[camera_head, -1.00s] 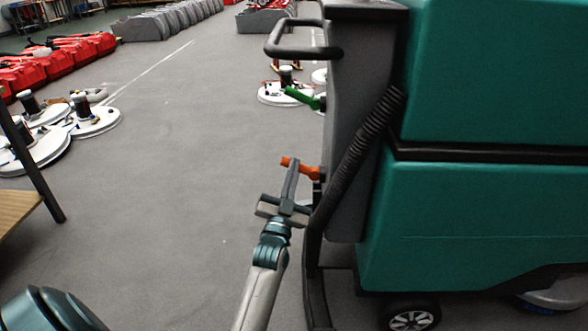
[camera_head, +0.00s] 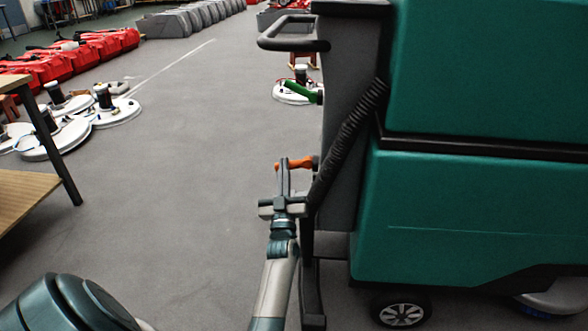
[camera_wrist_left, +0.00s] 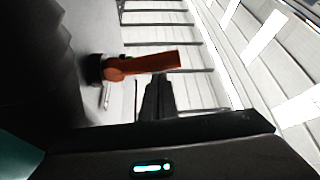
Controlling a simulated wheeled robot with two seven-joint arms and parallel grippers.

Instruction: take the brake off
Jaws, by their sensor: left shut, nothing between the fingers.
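The teal and grey scrubber (camera_head: 470,210) stands at the right of the head view. An orange lever (camera_head: 302,162) sticks out to the left from its grey rear panel, nearly level. A green lever (camera_head: 303,92) sits higher on the panel, its outer end tilted up. I cannot tell from markings which one is the brake. My left gripper (camera_head: 283,165) is shut and empty, its fingertips at the orange lever's outer part. In the left wrist view, the orange lever (camera_wrist_left: 150,63) lies just past the dark fingertips (camera_wrist_left: 157,84); contact is unclear. My right gripper is out of view.
A black ribbed hose (camera_head: 345,135) hangs beside the levers, and a grey handle (camera_head: 290,42) juts out above. A wooden table (camera_head: 35,200) stands at the left. White round floor machines (camera_head: 85,120) stand behind it. The middle floor is clear.

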